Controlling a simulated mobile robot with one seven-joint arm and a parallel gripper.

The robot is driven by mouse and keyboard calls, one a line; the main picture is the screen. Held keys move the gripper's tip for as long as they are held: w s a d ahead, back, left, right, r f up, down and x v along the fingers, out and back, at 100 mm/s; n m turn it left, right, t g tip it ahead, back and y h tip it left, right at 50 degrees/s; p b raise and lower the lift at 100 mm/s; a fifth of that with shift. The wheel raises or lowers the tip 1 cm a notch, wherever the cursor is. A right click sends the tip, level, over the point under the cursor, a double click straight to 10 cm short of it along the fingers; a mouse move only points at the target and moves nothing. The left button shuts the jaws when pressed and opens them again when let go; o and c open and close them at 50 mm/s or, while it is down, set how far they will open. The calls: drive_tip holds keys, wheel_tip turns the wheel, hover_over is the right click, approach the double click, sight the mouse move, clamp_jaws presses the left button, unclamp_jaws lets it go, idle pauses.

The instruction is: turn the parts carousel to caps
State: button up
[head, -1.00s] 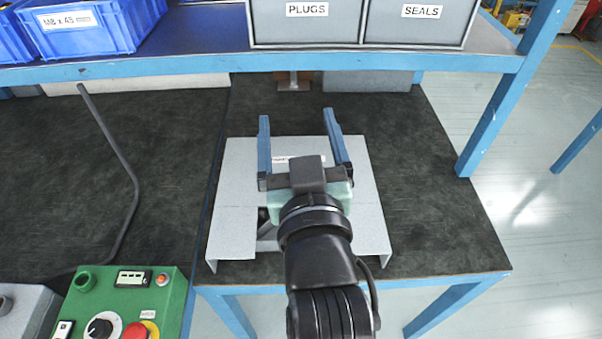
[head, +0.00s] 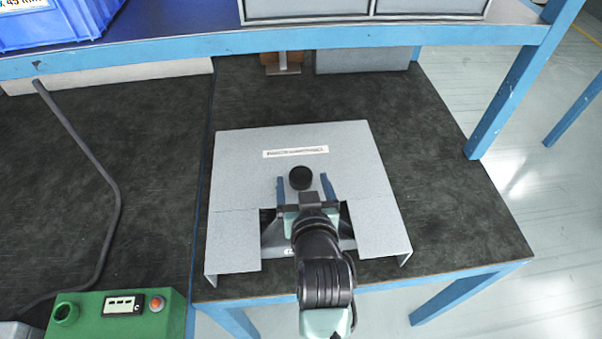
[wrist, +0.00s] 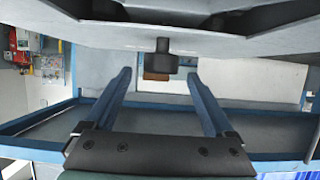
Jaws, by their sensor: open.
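The parts carousel shows as a grey sheet-metal cover (head: 235,180) with a label strip on top, too small to read. A black knob (head: 301,178) stands on the cover and also shows in the wrist view (wrist: 160,62). Through a cut-out at the front, part of the carousel inside (head: 274,236) shows dark and grey, mostly behind my arm. My gripper (head: 303,180) is open and empty. In the head view its two blue fingers lie left and right of the knob, apart from it. The wrist view shows the knob ahead between the fingertips (wrist: 158,73).
A blue shelf beam (head: 150,60) crosses the back, carrying a blue bin (head: 75,22) and grey bins (head: 310,8). A bent dark rod (head: 112,170) and a green control box (head: 110,315) are at left. The dark mat right of the cover (head: 440,190) is clear.

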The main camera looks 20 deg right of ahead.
sight(301, 177)
drive_tip(key=shift+x, duration=1.9)
clamp_jaws()
